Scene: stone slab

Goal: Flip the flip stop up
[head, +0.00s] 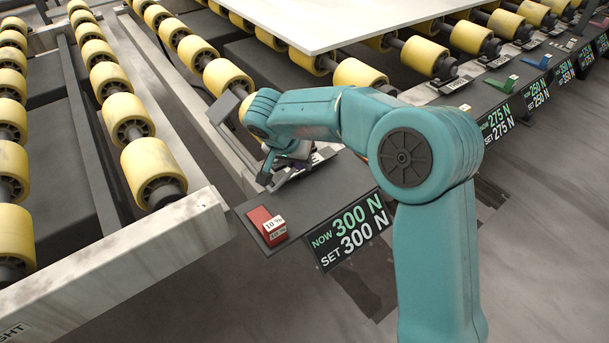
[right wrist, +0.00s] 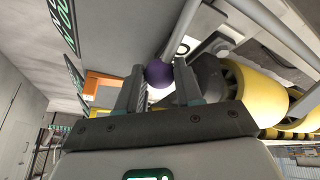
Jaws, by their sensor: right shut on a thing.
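My right gripper (head: 282,167) reaches down over the near end of the dark grey rail, beside the yellow rollers. In the right wrist view, a purple ball knob (right wrist: 159,75) sits between its two fingers, and the gripper is shut on it. A grey rod (right wrist: 181,30) runs from the knob up and to the right. In the head view my arm and gripper hide most of the knob and its rod. A grey framed bar (head: 226,106) stands just left of the gripper; I cannot tell whether it is joined to the rod. My left gripper is not in view.
A red block (head: 264,222) marked 10 % sits on the rail's near end. A display (head: 347,232) reads NOW 300 N, SET 300 N. A pale slab (head: 330,18) lies on rollers at the back. Green and blue levers (head: 501,85) line the rail to the right.

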